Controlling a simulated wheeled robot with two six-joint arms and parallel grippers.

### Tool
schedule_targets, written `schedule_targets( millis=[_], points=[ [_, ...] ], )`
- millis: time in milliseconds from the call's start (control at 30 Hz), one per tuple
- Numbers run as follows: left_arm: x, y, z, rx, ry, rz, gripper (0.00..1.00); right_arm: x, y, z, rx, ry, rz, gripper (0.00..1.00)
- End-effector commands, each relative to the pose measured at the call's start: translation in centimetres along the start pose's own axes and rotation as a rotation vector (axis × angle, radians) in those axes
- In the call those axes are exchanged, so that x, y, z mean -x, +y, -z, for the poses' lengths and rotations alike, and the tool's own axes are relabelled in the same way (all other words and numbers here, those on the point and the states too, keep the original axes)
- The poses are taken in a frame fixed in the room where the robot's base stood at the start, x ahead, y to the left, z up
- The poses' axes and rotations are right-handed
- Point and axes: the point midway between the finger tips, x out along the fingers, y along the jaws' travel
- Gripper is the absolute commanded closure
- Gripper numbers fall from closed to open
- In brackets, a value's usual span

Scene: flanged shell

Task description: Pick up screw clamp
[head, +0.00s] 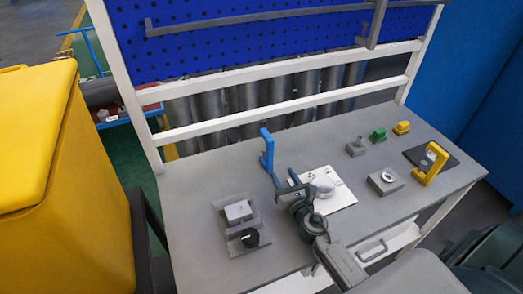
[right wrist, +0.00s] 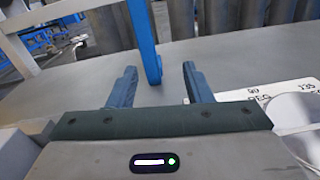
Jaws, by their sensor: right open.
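A blue clamp (head: 267,150) with a C-shaped frame stands upright on the grey table, left of a white plate. A second, yellow clamp-shaped piece (head: 431,166) stands at the right end of the table; I cannot tell from its look which one is the screw clamp. My right gripper (head: 285,180) is open and empty, low over the table just in front of the blue clamp. In the right wrist view the blue clamp (right wrist: 146,40) stands ahead, in line with the gap between my open fingers (right wrist: 158,86). My left gripper is not in view.
A white plate (head: 341,197) with a round light part lies right of my gripper. A grey fixture with a black knob (head: 249,239) sits at left. Small grey, green (head: 378,135) and yellow blocks stand at back right, near a grey block (head: 385,181). The table (head: 190,185) is clear at left.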

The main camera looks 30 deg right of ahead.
Motion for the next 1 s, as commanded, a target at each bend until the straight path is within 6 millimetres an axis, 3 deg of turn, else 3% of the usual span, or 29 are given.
schedule_targets(
  millis=[167, 333, 500, 800, 1000],
  points=[
    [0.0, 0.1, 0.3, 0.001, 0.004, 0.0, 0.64, -1.9, 0.6, 0.4, 0.097, -0.002, -0.039, 0.55],
    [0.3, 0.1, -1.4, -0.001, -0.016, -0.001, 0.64, -4.6, 0.7, 0.4, 0.096, -0.002, -0.038, 0.55],
    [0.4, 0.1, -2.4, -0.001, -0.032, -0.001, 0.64, -6.0, 0.8, 0.4, 0.094, -0.001, -0.037, 0.55],
    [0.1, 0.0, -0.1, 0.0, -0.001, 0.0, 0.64, -9.8, 1.7, 0.6, 0.092, -0.002, -0.037, 0.55],
    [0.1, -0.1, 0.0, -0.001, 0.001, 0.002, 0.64, -11.2, 1.7, 0.7, 0.092, 0.0, -0.037, 0.55]
  ],
)
